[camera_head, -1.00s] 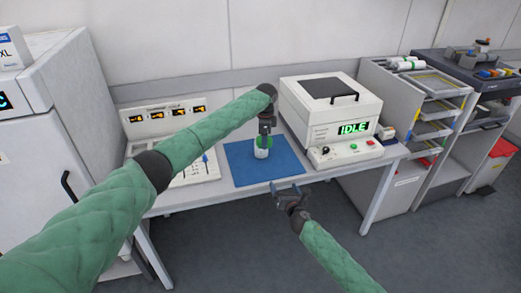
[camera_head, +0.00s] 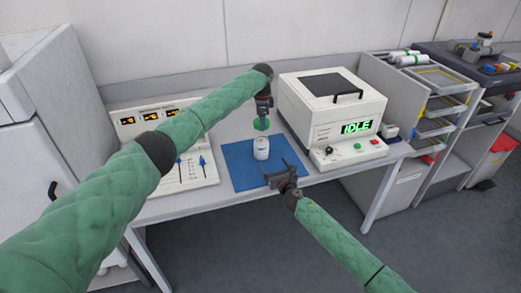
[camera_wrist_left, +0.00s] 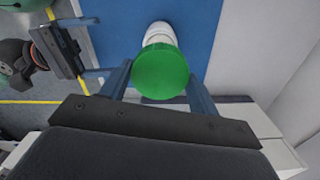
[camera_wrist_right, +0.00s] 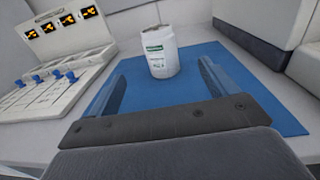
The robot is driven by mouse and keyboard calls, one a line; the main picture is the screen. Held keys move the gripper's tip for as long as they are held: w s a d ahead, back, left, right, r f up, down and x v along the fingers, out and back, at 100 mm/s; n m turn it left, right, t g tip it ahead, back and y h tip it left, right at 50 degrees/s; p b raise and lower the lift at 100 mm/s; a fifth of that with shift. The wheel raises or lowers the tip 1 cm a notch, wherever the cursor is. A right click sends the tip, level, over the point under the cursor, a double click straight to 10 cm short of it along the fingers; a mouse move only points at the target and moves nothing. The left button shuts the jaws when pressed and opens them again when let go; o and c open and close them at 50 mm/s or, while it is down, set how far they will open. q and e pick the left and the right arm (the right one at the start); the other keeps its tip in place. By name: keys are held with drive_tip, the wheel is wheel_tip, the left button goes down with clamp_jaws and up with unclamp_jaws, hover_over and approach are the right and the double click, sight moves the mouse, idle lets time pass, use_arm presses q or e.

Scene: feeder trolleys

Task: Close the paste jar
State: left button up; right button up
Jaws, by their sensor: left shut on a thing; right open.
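The white paste jar (camera_head: 261,149) stands upright and uncovered on the blue mat (camera_head: 239,172). In the right wrist view the jar (camera_wrist_right: 161,52) shows a green-marked label. My left gripper (camera_head: 263,116) is shut on the green lid (camera_head: 261,125) and holds it above the jar, with a gap between them. In the left wrist view the lid (camera_wrist_left: 160,72) sits between the fingers and hides part of the jar (camera_wrist_left: 160,33). My right gripper (camera_head: 277,168) is open and empty, low in front of the jar, its fingers pointing toward it and apart from it.
A white machine reading IDLE (camera_head: 332,110) stands right of the mat on the bench. A panel with blue sliders (camera_head: 185,170) stands to the left. Shelves with trays (camera_head: 440,110) are farther right. The mat around the jar is clear.

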sight(264, 150)
use_arm(q)
drive_tip(key=shift+w, duration=0.1)
use_arm(e)
drive_tip(key=shift+w+a, duration=0.2)
drive_tip(key=shift+w, duration=0.15)
drive_tip(key=x, duration=1.1)
drive_tip(key=shift+w+a+f, duration=0.1)
drive_tip(key=shift+w, duration=0.05)
drive_tip(key=c, duration=1.5)
use_arm(q)
drive_tip(key=shift+f, duration=2.5)
